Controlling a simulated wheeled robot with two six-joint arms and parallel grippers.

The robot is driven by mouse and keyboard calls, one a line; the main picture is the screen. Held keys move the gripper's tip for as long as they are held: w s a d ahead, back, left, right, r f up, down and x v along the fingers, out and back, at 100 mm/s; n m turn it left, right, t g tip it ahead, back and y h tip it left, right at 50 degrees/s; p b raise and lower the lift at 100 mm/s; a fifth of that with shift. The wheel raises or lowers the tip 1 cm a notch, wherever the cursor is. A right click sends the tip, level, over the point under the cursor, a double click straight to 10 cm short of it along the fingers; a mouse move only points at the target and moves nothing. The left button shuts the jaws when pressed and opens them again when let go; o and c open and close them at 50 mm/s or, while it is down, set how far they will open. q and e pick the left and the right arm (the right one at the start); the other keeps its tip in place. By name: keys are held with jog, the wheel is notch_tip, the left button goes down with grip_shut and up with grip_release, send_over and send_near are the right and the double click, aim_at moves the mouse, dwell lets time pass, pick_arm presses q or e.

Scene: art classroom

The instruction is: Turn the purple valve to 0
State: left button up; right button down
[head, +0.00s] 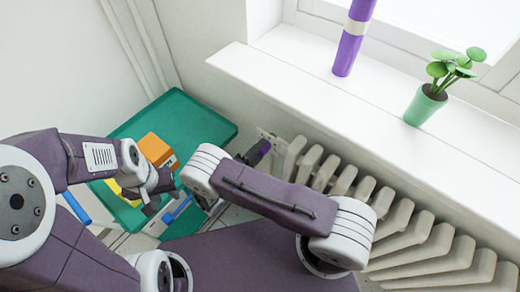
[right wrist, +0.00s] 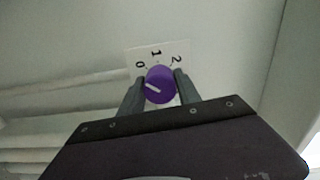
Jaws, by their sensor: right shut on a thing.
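The purple valve (right wrist: 159,85) is a round knob with a short white mark that lies on its left half, roughly toward the 0 side. Behind it is a pale dial plate (right wrist: 157,57) with 0 at left, 1 at the top and 2 at right. My right gripper (right wrist: 159,88) is shut on the knob, one finger on each side. In the head view the right gripper (head: 256,152) is at the radiator's left end, and the knob is hardly visible there. My left gripper (head: 160,195) looks open and empty, above the green table's front part.
The ribbed radiator (head: 395,222) runs under the white windowsill (head: 300,78). On the sill stand a purple roll (head: 346,57) and a plant in a green pot (head: 423,107). A green table (head: 205,121) at left carries an orange box (head: 154,148).

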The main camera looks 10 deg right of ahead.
dwell(0.5)
jog(key=c, duration=0.9)
grip_release()
jog(key=shift+d, duration=0.1)
jog(key=shift+o, duration=0.2)
jog(key=v, duration=0.9)
